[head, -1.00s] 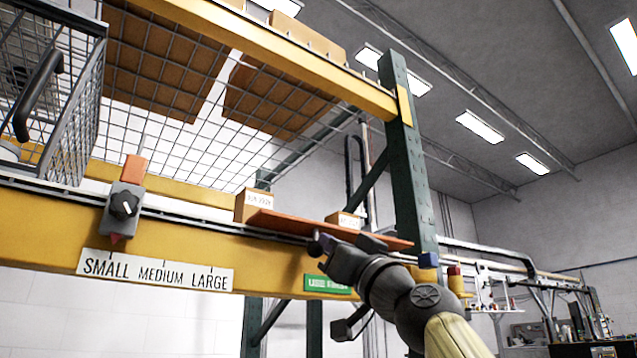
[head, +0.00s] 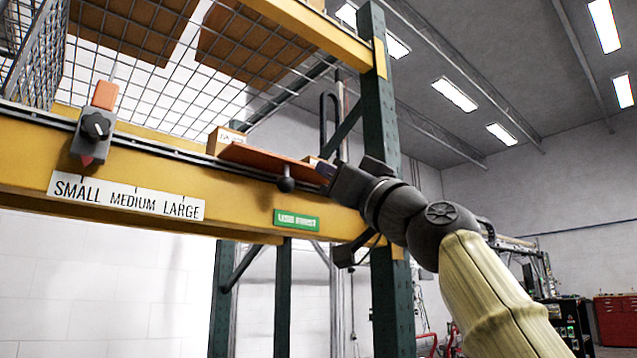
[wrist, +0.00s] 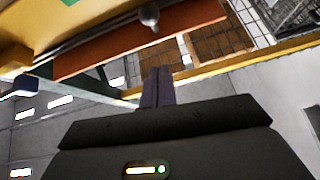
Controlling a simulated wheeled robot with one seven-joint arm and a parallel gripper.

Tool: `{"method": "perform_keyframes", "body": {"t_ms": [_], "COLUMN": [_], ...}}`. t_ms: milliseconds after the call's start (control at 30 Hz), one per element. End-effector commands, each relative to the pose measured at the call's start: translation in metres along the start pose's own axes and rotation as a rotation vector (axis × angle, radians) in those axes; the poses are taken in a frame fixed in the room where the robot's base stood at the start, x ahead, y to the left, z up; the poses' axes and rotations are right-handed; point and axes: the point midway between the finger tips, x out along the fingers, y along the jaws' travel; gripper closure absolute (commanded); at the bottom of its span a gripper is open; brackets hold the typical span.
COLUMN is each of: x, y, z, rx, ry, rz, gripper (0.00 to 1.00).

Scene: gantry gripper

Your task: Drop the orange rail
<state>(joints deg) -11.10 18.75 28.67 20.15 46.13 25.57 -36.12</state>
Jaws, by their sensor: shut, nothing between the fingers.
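The orange rail (head: 262,161) is a flat, tilted board on the front of the yellow beam (head: 240,197). A dark round knob (head: 286,185) stands out from its front edge. My gripper (head: 326,169) is at the right end of the rail, to the right of the knob, with its fingers together and empty. In the wrist view the rail (wrist: 105,50) crosses the top left, and the knob (wrist: 149,15) is beyond the shut fingertips (wrist: 158,72). Whether the fingertips touch the rail is hard to tell.
Small cardboard boxes (head: 224,138) stand behind the rail. A grey selector with an orange tab (head: 104,95) sits left on the beam, above a SMALL MEDIUM LARGE label (head: 126,197). A dark green post (head: 377,100) rises behind my arm. A green sign (head: 297,220) is below the rail.

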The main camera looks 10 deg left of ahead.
Motion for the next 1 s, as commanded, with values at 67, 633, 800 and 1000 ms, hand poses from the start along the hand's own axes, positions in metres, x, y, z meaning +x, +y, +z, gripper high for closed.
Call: {"method": "perform_keyframes", "body": {"t_ms": [67,633,800,1000], "x": [-0.013,-0.053,-0.053,-0.053], "y": [0.002,-0.001,-0.001,-0.001], "z": [0.005,0.005,0.005,0.005], "rx": [-0.003,0.002,0.002,0.002], "ry": [0.000,-0.001,-0.001,-0.001], "rz": [0.003,-0.002,-0.002,-0.002], "gripper": [1.00,1.00,1.00,1.00]}}
